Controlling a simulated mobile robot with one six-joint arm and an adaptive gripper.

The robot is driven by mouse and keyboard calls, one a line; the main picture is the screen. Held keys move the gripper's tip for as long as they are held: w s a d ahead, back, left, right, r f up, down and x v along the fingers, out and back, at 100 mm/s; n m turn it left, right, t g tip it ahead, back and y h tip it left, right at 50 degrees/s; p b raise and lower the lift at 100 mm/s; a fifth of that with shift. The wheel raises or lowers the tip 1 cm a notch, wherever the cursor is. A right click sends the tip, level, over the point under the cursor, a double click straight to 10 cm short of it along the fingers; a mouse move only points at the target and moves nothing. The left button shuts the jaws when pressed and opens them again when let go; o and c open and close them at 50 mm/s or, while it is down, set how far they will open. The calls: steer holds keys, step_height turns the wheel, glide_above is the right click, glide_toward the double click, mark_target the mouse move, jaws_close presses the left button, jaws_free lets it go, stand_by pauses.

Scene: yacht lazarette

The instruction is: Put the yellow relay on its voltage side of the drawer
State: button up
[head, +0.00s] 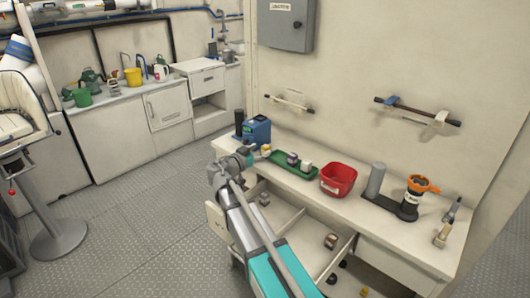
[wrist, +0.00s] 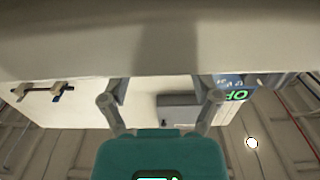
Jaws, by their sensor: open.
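A small yellowish block (head: 266,150), probably the yellow relay, shows at the left end of the green tray (head: 318,174) on the bench, right beside my gripper. It is too small to read any marking. My gripper (head: 244,155) is over the bench's left front edge, by the blue device. In the wrist view my gripper's two fingers (wrist: 160,98) stand apart with nothing between them. The drawer (head: 290,222) is pulled out below the bench, with a divider and compartments. One small item (head: 264,199) lies in its left part and another (head: 330,241) in its right part. My arm hides some of the drawer.
The tray also holds a dark-and-purple block (head: 292,158) and a pale block (head: 305,166). A blue device (head: 256,132) stands behind my gripper. A red bin (head: 338,181), a grey cylinder (head: 376,180) and an orange-topped item (head: 420,190) stand farther right.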

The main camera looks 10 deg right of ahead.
mark_target(267, 146)
steer(key=shift+x, duration=1.85)
jaws_close()
steer(key=shift+s+a+r, duration=0.1)
steer(key=shift+s+r, duration=0.05)
steer(key=shift+s+a+r+p, duration=0.15)
steer(key=shift+a+r+p, duration=0.15)
steer(key=shift+p, duration=0.2)
steer(key=shift+r+p, duration=0.3)
steer(key=shift+r, duration=0.05)
step_height(267, 146, up, 6)
steer(key=p, duration=0.5)
steer(key=shift+f+p, duration=0.2)
steer(key=shift+p, duration=0.1)
steer(key=v, duration=1.9)
